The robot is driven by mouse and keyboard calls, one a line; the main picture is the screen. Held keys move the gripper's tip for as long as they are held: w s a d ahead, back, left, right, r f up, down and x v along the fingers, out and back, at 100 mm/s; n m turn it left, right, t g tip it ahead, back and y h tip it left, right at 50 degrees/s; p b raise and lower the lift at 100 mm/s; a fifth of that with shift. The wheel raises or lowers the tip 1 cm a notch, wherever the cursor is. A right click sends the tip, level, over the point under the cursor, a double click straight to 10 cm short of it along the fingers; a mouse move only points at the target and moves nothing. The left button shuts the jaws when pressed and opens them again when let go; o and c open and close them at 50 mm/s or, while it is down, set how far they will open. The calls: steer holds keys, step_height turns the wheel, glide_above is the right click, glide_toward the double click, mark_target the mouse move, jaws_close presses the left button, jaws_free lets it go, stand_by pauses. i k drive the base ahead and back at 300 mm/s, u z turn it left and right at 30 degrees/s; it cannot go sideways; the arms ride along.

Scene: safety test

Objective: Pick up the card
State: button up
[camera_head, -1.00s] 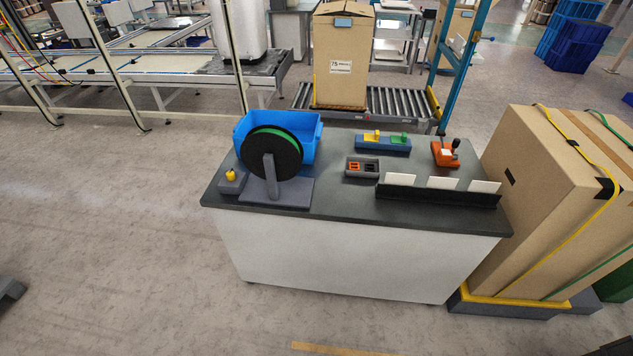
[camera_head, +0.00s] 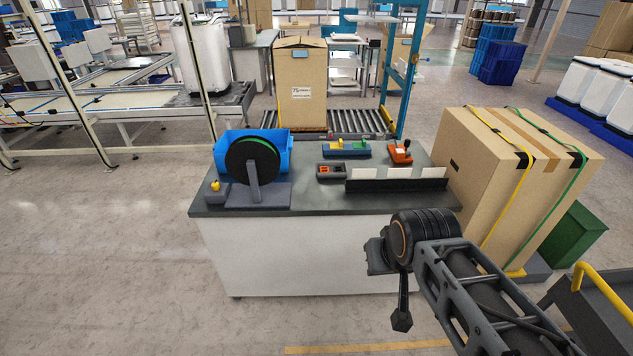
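Three white cards stand side by side in a long black holder (camera_head: 396,186) at the front right of the dark-topped table (camera_head: 310,196). They are the left card (camera_head: 364,174), the middle card (camera_head: 398,174) and the right card (camera_head: 433,173); their lower parts are hidden by the holder. My arm reaches in from the lower right, in front of the table. What looks like my gripper (camera_head: 402,318) hangs below the wrist, lower than the tabletop and apart from the cards. It is small and dark, and its fingers cannot be made out.
A blue bin (camera_head: 277,143) and a black-green reel (camera_head: 254,162) stand on the table's left. A large strapped carton (camera_head: 480,170) stands right of the table.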

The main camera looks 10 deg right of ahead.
mark_target(356, 173)
steer(key=u, duration=0.1)
steer(key=i, duration=1.65)
